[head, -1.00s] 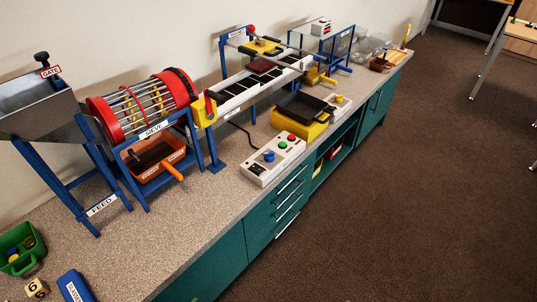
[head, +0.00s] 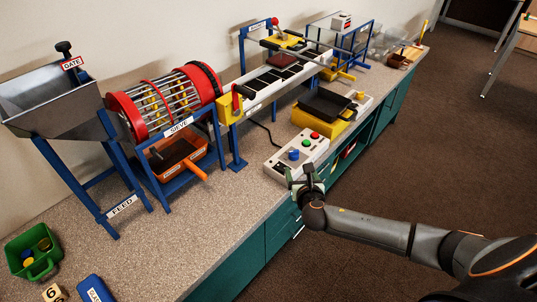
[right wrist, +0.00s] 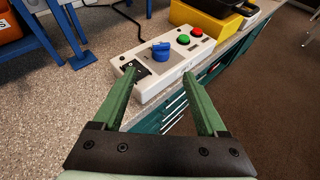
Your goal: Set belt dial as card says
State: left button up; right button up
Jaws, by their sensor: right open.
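The control box (head: 299,152) is a pale box at the counter's front edge. On it are a blue dial (head: 293,155), a green button (head: 306,143) and a red button (head: 314,135). In the right wrist view the blue dial (right wrist: 161,55) stands beyond and between my fingers, apart from them. My right gripper (head: 300,172) is open and empty at the near end of the box; its green fingers (right wrist: 165,90) spread wide in the wrist view. A dark panel (right wrist: 135,69) lies left of the dial, its markings too small to read. I cannot make out a card. My left gripper is not in view.
The belt (head: 278,76) runs behind the box, with the red sieve drum (head: 165,98) and the grey feed hopper (head: 55,100) to its left. A black tray on a yellow stand (head: 322,112) stands just beyond the box. Bare counter (head: 210,215) lies left of it.

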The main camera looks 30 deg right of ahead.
aim_at(294, 154)
jog(key=b+x, duration=0.3)
jog(key=x, duration=0.9)
jog(key=shift+w+d+b, duration=0.2)
jog(key=shift+d+b, duration=0.05)
jog(key=shift+b, duration=0.1)
grip_shut()
